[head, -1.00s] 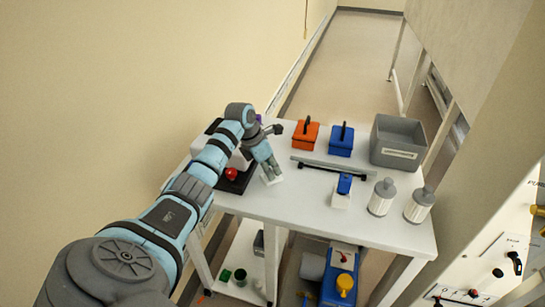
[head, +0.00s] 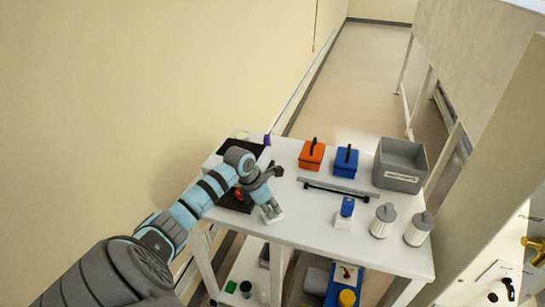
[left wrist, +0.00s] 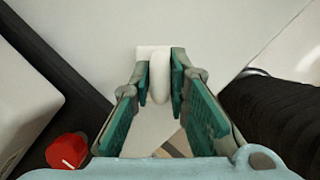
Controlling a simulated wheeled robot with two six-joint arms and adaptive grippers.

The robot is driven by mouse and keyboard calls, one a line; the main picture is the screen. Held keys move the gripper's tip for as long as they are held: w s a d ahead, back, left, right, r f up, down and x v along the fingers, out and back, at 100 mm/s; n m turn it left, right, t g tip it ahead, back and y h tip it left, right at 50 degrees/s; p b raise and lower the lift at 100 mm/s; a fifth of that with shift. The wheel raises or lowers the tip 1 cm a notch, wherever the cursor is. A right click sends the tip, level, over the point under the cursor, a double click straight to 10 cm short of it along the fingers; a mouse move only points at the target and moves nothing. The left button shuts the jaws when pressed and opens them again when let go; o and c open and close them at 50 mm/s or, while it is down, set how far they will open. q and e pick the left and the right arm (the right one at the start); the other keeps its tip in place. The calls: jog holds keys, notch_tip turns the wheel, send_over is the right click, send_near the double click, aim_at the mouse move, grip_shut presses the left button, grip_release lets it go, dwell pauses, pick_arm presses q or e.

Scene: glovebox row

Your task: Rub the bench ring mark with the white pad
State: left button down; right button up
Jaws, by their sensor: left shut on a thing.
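My left gripper (head: 270,211) is shut on the white pad (head: 274,217), low over the left part of the white bench (head: 310,232). In the left wrist view the pad (left wrist: 155,50) sits between the green-lined fingers (left wrist: 160,82) of the gripper. I cannot tell whether the pad touches the bench top. I cannot make out the ring mark; the gripper and pad may hide it. My right gripper is not in view.
A dark-based device with a red knob (left wrist: 68,150) stands left of the gripper. A blue-topped bottle (head: 346,210), two grey-lidded jars (head: 383,221), a dark bar (head: 338,191), orange (head: 312,155) and blue (head: 345,162) boxes and a grey bin (head: 402,183) stand to the right.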

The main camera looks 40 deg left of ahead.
pick_arm(q)
jog(key=shift+s+f, duration=0.1)
jog(key=r+p, duration=0.4)
jog(key=r, duration=0.1)
jog(key=shift+w+a+r, duration=0.25)
jog(key=shift+d+r+p, duration=0.1)
jog(key=shift+r+p, duration=0.2)
jog(key=shift+p, duration=0.05)
jog(key=shift+s, duration=0.1)
notch_tip(320, 180, up, 2)
jog(key=shift+p, duration=0.3)
jog(key=shift+r, duration=0.4)
